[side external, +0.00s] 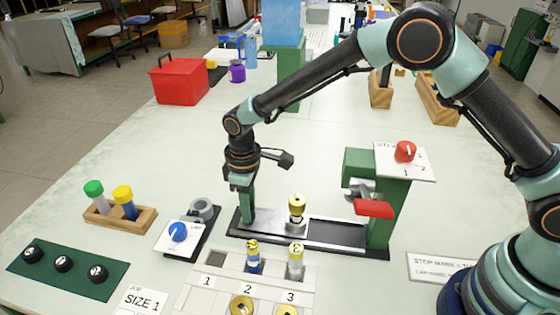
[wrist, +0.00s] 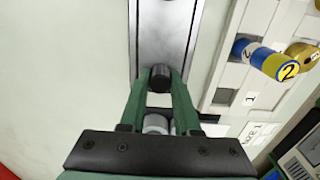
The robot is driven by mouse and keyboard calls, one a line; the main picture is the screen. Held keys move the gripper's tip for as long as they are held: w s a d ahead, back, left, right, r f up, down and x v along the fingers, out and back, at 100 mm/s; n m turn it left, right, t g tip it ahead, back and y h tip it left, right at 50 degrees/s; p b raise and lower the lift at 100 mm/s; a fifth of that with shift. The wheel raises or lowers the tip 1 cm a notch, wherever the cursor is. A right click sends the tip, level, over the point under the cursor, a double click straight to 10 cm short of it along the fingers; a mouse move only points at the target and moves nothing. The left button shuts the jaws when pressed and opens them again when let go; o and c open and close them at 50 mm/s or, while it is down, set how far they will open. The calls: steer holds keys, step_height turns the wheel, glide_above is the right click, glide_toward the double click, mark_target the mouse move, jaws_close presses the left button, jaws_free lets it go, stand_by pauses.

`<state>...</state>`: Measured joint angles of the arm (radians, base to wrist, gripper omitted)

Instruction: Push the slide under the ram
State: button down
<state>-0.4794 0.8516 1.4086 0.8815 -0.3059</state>
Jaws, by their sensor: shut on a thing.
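The slide (side external: 271,221) is a silver plate in a long black track (side external: 345,246). A rod with a brass cap (side external: 297,207) stands upright on the slide's right part. The ram (side external: 360,189) is the grey part on a green press (side external: 379,227), to the right of the rod and apart from it. My gripper (side external: 247,216) points down at the slide's left end. In the wrist view my gripper (wrist: 161,82) is shut on the slide's dark knob (wrist: 160,77), with the silver slide (wrist: 166,30) beyond. The side view hides the knob behind the fingers.
A red lever (side external: 374,208) and a red dial (side external: 404,151) sit on the press. A white rack (side external: 205,305) with capped rods stands in front of the track. A blue-dial fixture (side external: 179,232) and a wooden rod holder (side external: 142,219) lie left. The track right of the rod is clear.

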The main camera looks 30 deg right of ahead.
mark_target(283, 223)
steer(key=shift+d, duration=0.1)
stand_by(0.3)
steer(key=s+d, duration=0.5)
steer(key=shift+s+d, duration=0.1)
steer(key=shift+s, duration=0.05)
steer(key=c, duration=0.6)
jaws_free()
steer(key=shift+r, duration=0.15)
step_height(283, 223, up, 12)
steer(key=shift+f, duration=0.1)
